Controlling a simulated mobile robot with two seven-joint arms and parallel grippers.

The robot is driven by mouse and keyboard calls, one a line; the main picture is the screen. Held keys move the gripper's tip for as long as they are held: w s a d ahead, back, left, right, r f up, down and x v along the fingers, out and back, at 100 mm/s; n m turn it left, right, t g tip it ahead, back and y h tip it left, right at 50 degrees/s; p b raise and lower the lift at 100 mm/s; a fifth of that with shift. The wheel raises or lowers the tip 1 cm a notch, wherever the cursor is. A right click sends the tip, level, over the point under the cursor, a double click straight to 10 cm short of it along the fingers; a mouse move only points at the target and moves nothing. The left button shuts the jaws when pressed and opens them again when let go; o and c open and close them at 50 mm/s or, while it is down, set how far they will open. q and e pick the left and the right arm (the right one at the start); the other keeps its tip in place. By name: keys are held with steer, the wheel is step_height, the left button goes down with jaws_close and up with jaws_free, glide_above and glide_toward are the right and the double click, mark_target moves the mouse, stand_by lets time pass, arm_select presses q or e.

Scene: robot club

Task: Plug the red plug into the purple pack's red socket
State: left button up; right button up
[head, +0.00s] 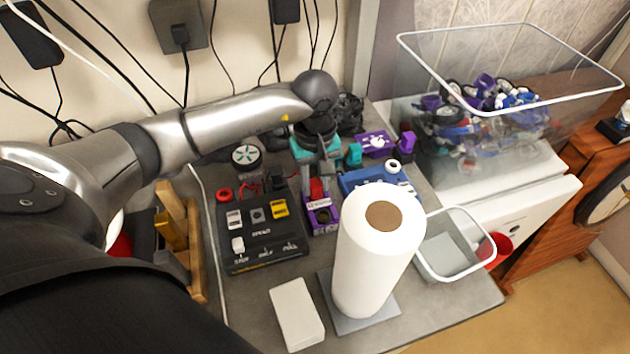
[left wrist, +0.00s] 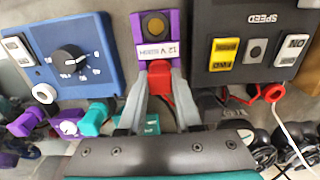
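The purple pack (head: 324,222) stands right of the black control box in the head view. It also shows at the top of the left wrist view (left wrist: 172,18), with a white 12 V label and a dark round button. The red plug (left wrist: 160,80) is between my left fingertips, against the pack's near end; it also shows in the head view (head: 317,188). My left gripper (left wrist: 161,84) appears shut on it; in the head view the gripper (head: 318,172) points down there. The red socket is hidden, so I cannot tell whether the plug is seated. My right gripper is out of view.
The black control box (head: 262,262) is left of the pack, the blue box (head: 358,180) right. A paper towel roll (head: 372,265) stands in front. A white block (head: 298,312) and a wire-rimmed basket (head: 440,268) are near the front edge. Teal and purple parts lie behind.

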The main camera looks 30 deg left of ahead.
arm_select(q)
steer(key=o, duration=0.5)
steer(key=shift+o, duration=0.2)
step_height(320, 180, up, 15)
stand_by(0.3)
